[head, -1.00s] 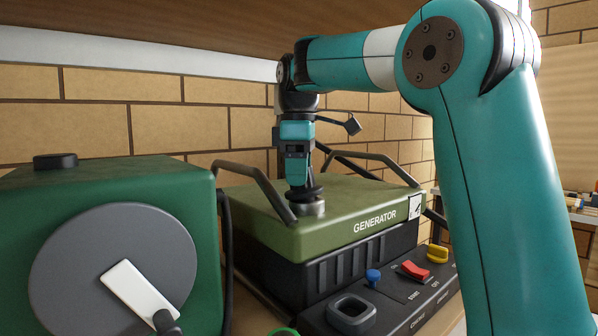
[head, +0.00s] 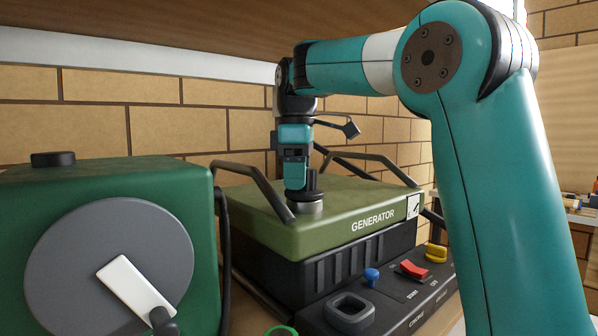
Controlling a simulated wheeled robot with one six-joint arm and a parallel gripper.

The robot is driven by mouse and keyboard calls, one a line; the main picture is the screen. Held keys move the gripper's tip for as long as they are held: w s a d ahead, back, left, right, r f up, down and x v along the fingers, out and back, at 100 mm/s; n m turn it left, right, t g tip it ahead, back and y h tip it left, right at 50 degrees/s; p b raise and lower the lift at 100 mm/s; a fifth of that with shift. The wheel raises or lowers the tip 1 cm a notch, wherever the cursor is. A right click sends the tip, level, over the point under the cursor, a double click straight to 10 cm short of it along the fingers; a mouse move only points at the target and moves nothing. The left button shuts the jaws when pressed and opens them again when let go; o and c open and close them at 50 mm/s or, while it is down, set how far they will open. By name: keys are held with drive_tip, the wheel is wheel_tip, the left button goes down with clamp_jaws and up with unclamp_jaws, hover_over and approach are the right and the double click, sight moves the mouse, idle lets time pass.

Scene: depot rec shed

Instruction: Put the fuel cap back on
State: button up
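The olive-green generator (head: 345,222) stands on a bench in the middle of the view. A round metal filler neck (head: 308,209) rises from its top near the front left. A dark fuel cap (head: 304,196) sits at the top of the neck, low between my gripper's fingers. My gripper (head: 302,187) points straight down over the neck and appears shut on the cap. The fingers hide part of the cap, and I cannot tell how firmly the cap is seated.
Black tube handles (head: 252,183) flank the gripper on the generator's top. A green box with a grey crank disc (head: 110,268) stands close on the left. A control panel with a red switch (head: 414,269) is in front. A brown overhang (head: 230,42) is above.

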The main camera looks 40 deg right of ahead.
drive_tip(key=o, duration=0.3)
drive_tip(key=shift+w+f, duration=0.2)
drive_tip(key=shift+f, duration=0.2)
drive_tip(key=shift+o, duration=0.4)
drive_tip(key=shift+r, duration=0.1)
wheel_tip(320, 180, up, 12)
drive_tip(key=p, duration=0.6)
drive_tip(key=shift+p, duration=0.35)
drive_tip(key=s+a+f, duration=0.1)
drive_tip(key=a+f, duration=0.3)
drive_tip(key=s+a+f, duration=0.1)
drive_tip(key=a+f, duration=0.1)
drive_tip(key=shift+s+a, duration=0.25)
drive_tip(key=shift+s, duration=0.05)
drive_tip(key=s+a+f+m+y, duration=0.1)
drive_tip(key=s+a+f+y, duration=0.1)
drive_tip(key=s+a+f, duration=0.5)
drive_tip(key=s+a+f+m+y, duration=0.1)
drive_tip(key=s+a+f+y, duration=0.1)
drive_tip(key=s+a+f, duration=0.5)
drive_tip(key=s+f, duration=0.3)
drive_tip(key=s, duration=0.4)
drive_tip(key=shift+a, duration=0.4)
